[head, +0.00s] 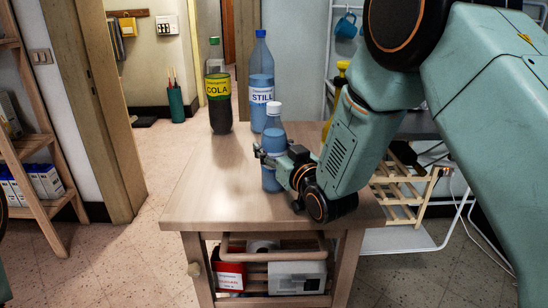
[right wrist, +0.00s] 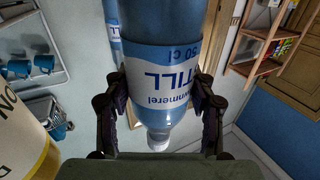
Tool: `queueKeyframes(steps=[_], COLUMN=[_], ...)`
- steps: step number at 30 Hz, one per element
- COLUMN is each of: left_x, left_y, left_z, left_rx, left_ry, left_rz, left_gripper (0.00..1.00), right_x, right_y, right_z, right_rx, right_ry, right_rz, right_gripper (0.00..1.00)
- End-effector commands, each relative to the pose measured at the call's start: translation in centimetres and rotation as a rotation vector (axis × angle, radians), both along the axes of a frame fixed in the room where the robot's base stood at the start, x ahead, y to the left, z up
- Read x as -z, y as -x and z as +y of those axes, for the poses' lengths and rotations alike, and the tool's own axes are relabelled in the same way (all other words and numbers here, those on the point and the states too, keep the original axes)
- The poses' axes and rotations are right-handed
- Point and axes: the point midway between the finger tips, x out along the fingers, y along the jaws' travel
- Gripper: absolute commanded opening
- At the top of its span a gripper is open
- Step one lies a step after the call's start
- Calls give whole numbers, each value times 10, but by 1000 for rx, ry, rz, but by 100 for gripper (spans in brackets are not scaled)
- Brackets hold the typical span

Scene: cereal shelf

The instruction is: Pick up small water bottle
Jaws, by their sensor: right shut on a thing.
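The small water bottle (head: 272,178) is clear blue with a white cap and stands upright at the table's middle in the head view. My right gripper (head: 272,156) is closed around its middle from the right. In the right wrist view the bottle (right wrist: 163,65) appears upside down, with its white and blue STILL 50 cl label between the two fingers of the right gripper (right wrist: 161,105). Whether its base touches the table cannot be told for sure. My left gripper is not in view.
A tall STILL water bottle (head: 261,92) and a cola bottle (head: 218,98) stand behind it on the wooden table (head: 205,193). A yellow container (head: 340,82) is partly hidden behind my right arm. The table's front left is clear.

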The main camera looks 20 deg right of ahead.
Motion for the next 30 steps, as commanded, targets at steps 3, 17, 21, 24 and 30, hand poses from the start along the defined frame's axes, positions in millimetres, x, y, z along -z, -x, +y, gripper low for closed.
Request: queueKeyframes(steps=[3,17,21,24,30], left_x=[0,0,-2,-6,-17], left_y=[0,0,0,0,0], left_z=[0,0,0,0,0], left_rx=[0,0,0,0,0], left_ry=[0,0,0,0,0], left_rz=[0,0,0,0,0], left_gripper=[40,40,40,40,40], right_x=[0,-2,-7,-21,-61], right_y=[0,0,0,-1,0], right_z=[0,0,0,0,0], right_rx=[-1,0,0,0,-1], right_ry=[-1,-1,-1,-1,-1], right_rz=[0,-4,-5,-8,-9], right_gripper=[31,4,4,4,4])
